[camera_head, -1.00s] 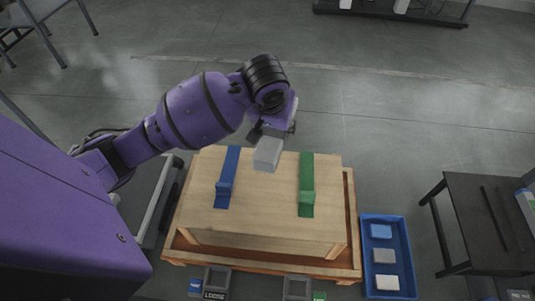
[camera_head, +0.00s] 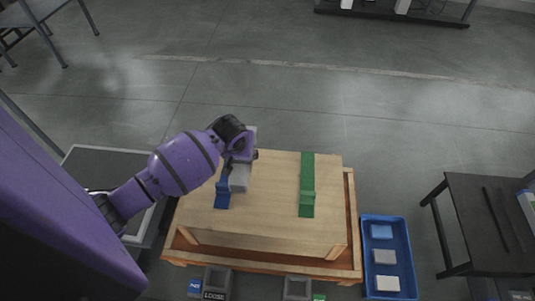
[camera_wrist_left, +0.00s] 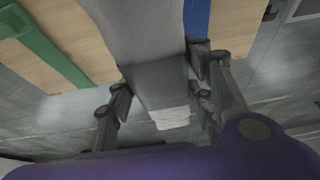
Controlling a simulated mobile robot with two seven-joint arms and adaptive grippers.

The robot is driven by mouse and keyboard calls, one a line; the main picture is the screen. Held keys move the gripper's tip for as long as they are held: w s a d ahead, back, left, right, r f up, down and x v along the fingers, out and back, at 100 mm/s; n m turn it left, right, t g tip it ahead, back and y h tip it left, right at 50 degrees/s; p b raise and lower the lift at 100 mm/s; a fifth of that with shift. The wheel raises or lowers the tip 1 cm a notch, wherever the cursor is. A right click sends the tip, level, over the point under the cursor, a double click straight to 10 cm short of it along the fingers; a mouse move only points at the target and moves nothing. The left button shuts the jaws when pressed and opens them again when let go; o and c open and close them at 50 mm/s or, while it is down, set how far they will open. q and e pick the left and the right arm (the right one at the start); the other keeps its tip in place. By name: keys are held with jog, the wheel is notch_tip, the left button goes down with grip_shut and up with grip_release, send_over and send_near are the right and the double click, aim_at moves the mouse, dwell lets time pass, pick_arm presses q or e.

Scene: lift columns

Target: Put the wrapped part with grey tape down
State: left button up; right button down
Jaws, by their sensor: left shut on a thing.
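My left gripper (camera_head: 241,160) is shut on a grey wrapped part (camera_head: 239,179), above the left part of a wooden crate top (camera_head: 270,215). The part is just right of the blue strip (camera_head: 222,195) and covers some of it in the head view. I cannot tell whether the part touches the wood. In the left wrist view the grey part (camera_wrist_left: 155,80) runs between the fingers, with a pale patch low on it; the tape itself is not clear. The green strip (camera_head: 307,185) lies to the right. My right gripper is out of view.
The crate sits in a wooden tray (camera_head: 352,225). A blue bin (camera_head: 365,270) on the right holds a blue block (camera_head: 381,231) and two pale blocks. Small grey holders (camera_head: 297,287) stand at the front. A black table (camera_head: 480,220) is far right. The crate top between the strips is clear.

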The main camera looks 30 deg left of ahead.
pick_arm(q)
jog(key=w+d+f+b, duration=0.1)
jog(key=d+f, duration=0.1)
jog(key=w+d+f, duration=0.1)
jog(key=d+f, duration=0.1)
jog(key=w+d+f+b, duration=0.1)
jog(key=d+f, duration=0.1)
jog(key=shift+d+f+b, duration=0.1)
jog(key=shift+d+b, duration=0.1)
jog(key=shift+b, duration=0.1)
jog(key=shift+w+d+f, duration=0.2)
jog(key=shift+d+f, duration=0.15)
jog(key=shift+f, duration=0.1)
notch_tip(320, 180, down, 3)
jog(key=shift+r+b, duration=0.1)
jog(key=shift+b, duration=0.85)
jog(key=shift+f, duration=0.25)
jog(key=shift+r, duration=0.1)
jog(key=o, duration=1.7)
jog(key=shift+f, duration=0.2)
